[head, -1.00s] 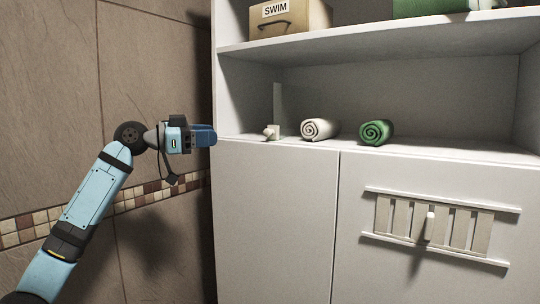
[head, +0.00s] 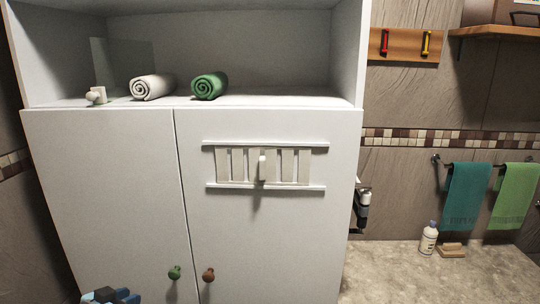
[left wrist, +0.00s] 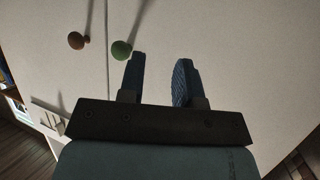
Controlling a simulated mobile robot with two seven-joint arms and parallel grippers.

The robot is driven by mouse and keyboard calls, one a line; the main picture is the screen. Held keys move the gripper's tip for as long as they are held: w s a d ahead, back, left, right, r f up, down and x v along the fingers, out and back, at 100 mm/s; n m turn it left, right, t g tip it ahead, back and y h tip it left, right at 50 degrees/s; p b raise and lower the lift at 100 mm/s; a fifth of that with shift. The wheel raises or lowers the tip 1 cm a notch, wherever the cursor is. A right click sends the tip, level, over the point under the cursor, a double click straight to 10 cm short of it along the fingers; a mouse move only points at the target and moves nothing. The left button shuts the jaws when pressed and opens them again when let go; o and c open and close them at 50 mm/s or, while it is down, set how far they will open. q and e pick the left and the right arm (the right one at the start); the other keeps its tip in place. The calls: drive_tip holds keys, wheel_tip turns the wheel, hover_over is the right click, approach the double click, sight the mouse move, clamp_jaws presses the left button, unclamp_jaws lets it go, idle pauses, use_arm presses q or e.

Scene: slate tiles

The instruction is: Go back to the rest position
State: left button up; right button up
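My left gripper (head: 126,296) shows at the bottom edge of the head view, low in front of the white cabinet's left door (head: 110,200). Most of that arm is out of the picture. In the left wrist view the two blue fingers (left wrist: 160,72) stand apart with nothing between them, facing the pale cabinet front. The green knob (left wrist: 121,49) and the brown knob (left wrist: 76,40) are beyond the fingertips, apart from them. My right gripper is not seen.
The green knob (head: 174,272) and brown knob (head: 208,275) stick out from the doors. A slatted slider panel (head: 236,165) is on the right door. A white towel roll (head: 152,87) and green roll (head: 210,85) lie on the shelf.

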use_arm(q)
drive_tip(key=s+d+f+p, duration=0.1)
drive_tip(key=s+d+f, duration=0.7)
drive_tip(key=s+d, duration=0.2)
drive_tip(key=s+d+f+n+g+y+p, duration=0.1)
drive_tip(key=s+d+f, duration=0.8)
drive_tip(key=s, duration=0.5)
drive_tip(key=shift+s+d, duration=0.3)
drive_tip(key=shift+d, duration=0.15)
